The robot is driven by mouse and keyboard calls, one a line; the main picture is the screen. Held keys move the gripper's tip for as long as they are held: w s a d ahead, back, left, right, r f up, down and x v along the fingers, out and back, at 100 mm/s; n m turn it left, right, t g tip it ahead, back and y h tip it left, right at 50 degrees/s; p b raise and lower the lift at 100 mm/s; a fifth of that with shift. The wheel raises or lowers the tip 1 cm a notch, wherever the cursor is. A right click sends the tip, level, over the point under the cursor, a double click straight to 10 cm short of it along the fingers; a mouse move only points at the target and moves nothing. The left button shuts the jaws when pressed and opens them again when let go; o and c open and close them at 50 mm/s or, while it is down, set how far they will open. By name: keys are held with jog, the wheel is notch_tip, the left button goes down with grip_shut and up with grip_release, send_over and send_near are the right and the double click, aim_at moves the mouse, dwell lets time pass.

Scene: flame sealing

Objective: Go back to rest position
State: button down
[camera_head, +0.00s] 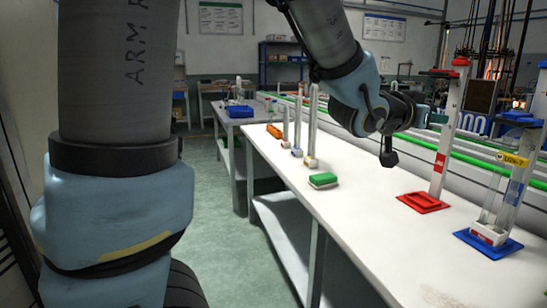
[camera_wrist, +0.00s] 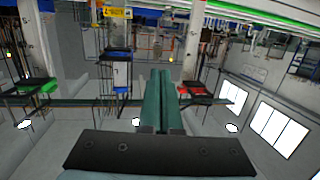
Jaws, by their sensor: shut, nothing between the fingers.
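My gripper shows in the wrist view, where its two long green fingers (camera_wrist: 160,74) lie side by side, shut with nothing between them. In the head view my arm reaches in from the top, and its wrist end hangs above the white workbench (camera_head: 350,225). The gripper's fingers are hard to make out there. The wrist end is apart from the bench top and left of a tall stand on a red base (camera_head: 423,202).
A stand with clear tubes on a blue base (camera_head: 488,243) is at right. A green-topped block (camera_head: 323,180) lies near the bench's left edge. Clear upright tubes (camera_head: 312,125) and an orange block (camera_head: 274,131) stand farther back. The floor (camera_head: 215,215) left of the bench is clear.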

jog(key=w+a+f+n+y+p, duration=0.1)
jog(key=w+a+f+n+y, duration=0.15)
jog(key=a, duration=0.45)
jog(key=w+a+f+n+t+y+p, duration=0.1)
jog(key=w+a+f+n+y, duration=0.1)
jog(key=w+a+f+y, duration=0.35)
jog(key=w+a+f+n+y+p, duration=0.1)
jog(key=w+a+f+n, duration=0.1)
jog(key=a, duration=0.6)
jog(key=s+a+f+n+g+y+p, duration=0.1)
jog(key=s+a, duration=0.4)
jog(key=a, duration=0.5)
jog(key=s+a+f+n+g+y+p, duration=0.2)
jog(key=s+a+f+n+g+y, duration=0.2)
jog(key=a, duration=0.7)
notch_tip(320, 180, down, 2)
jog(key=shift+s+a+g+y, duration=0.3)
jog(key=shift+s+g, duration=0.4)
jog(key=shift+s, duration=0.2)
jog(key=shift+d, duration=0.1)
